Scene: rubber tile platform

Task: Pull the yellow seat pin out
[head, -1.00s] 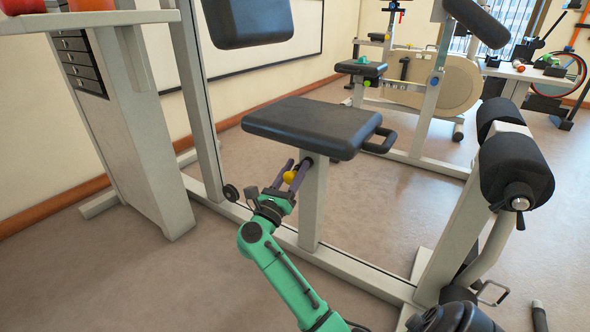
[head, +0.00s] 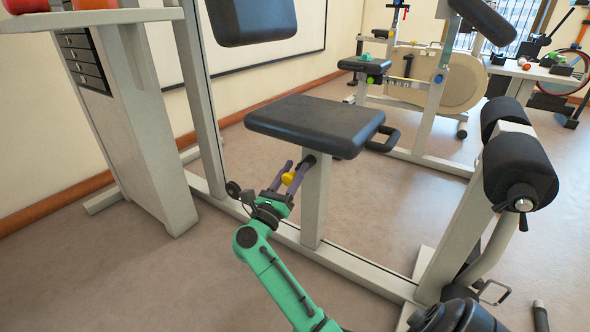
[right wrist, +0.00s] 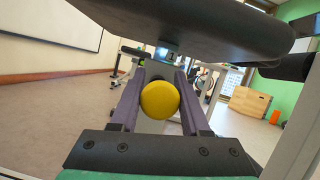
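The yellow seat pin (head: 288,179) has a round yellow knob beside the pale seat post, just under the black padded seat (head: 315,124). My right gripper (head: 292,174), on the green arm, reaches up to it from below. In the right wrist view the yellow knob of the seat pin (right wrist: 160,100) sits between the two dark purple fingers of my right gripper (right wrist: 160,98), which appear to touch both its sides. The pin's shaft is hidden behind the knob. My left gripper is not in view.
The seat post (head: 316,205) stands on a long pale frame rail. The weight-stack tower (head: 140,130) is at left, and black leg rollers (head: 518,170) are at right. The seat overhangs close above my right gripper. Open floor (head: 160,285) lies at the lower left.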

